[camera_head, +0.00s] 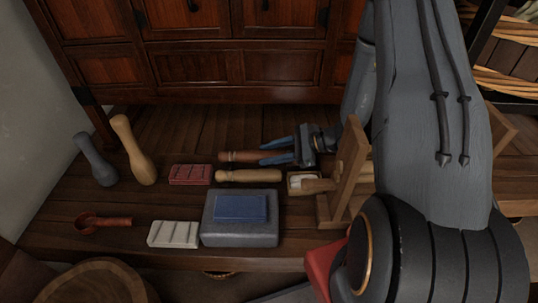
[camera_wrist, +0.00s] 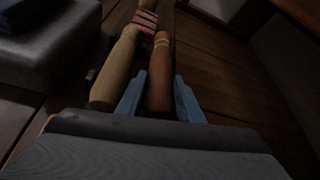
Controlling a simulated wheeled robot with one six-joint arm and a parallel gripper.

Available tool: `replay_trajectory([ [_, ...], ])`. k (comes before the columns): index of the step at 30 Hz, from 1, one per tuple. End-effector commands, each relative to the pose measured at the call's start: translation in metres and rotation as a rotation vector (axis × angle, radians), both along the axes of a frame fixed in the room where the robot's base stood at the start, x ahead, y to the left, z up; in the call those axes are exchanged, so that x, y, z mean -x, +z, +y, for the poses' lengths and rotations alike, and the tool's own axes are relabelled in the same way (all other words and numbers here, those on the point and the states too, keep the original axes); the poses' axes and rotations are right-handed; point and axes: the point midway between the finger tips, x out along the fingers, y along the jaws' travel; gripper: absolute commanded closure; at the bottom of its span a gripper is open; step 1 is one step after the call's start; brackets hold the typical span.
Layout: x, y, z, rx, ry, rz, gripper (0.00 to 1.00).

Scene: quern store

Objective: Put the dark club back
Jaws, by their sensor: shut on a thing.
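The dark brown club (camera_head: 238,156) lies lengthwise just above or on the wooden shelf, with pale rings near its left end. My gripper (camera_head: 265,153) is shut on its right part, with a blue finger on each side. In the wrist view the dark club (camera_wrist: 160,65) points away between the two fingers of my gripper (camera_wrist: 160,85). I cannot tell whether the club touches the shelf. A light wooden club (camera_head: 248,176) lies beside it, nearer the front; it also shows left of the fingers in the wrist view (camera_wrist: 115,70).
A grey club (camera_head: 95,160) and a pale club (camera_head: 135,150) stand at the left. A red block (camera_head: 190,174), a white ridged block (camera_head: 174,234), a red-brown ladle (camera_head: 102,221) and a grey box (camera_head: 238,232) with a blue top (camera_head: 240,208) are nearby. A wooden frame (camera_head: 346,170) stands right.

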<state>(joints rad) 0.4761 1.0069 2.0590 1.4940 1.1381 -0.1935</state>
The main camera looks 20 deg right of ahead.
Motion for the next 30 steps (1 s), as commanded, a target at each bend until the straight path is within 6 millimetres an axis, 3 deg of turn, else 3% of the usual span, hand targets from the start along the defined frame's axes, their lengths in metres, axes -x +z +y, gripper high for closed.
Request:
replay_trajectory([
  [23, 0.0, -0.013, 0.0, 0.0, 0.001, 0.0, 1.0],
  [24, 0.0, -0.013, 0.0, 0.001, 0.001, 0.0, 0.63],
  [25, 0.0, -0.013, 0.0, 0.001, 0.002, 0.0, 0.59],
  [30, 0.001, -0.014, 0.001, 0.001, 0.002, 0.002, 0.59],
])
